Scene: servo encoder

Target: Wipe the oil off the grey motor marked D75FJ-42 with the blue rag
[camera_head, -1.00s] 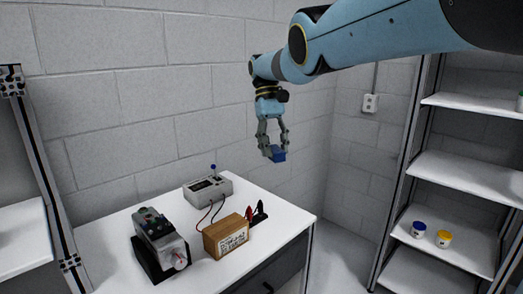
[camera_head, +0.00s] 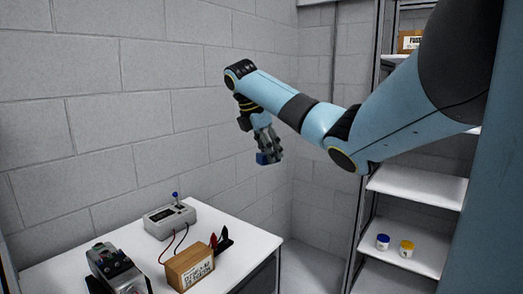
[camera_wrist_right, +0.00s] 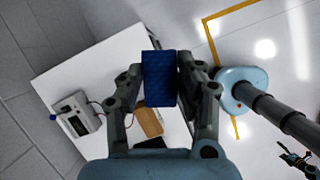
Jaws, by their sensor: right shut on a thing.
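My right gripper (camera_head: 268,156) is shut on the blue rag (camera_head: 263,158) and holds it in the air, above and beyond the right end of the white table. In the right wrist view the blue rag (camera_wrist_right: 159,80) sits between the two fingers as a small block. The grey motor (camera_head: 118,268) lies at the front left of the table in the head view, dark with a grey housing and cut off by the lower edge. Its marking and any oil cannot be made out.
On the white table (camera_head: 232,236) stand a grey meter box (camera_head: 170,219) with leads, red and black clips (camera_head: 222,241) and a wooden block with a label (camera_head: 190,267). A shelf (camera_head: 402,243) at right holds a blue-lidded jar (camera_head: 383,241) and a yellow-lidded jar (camera_head: 406,248).

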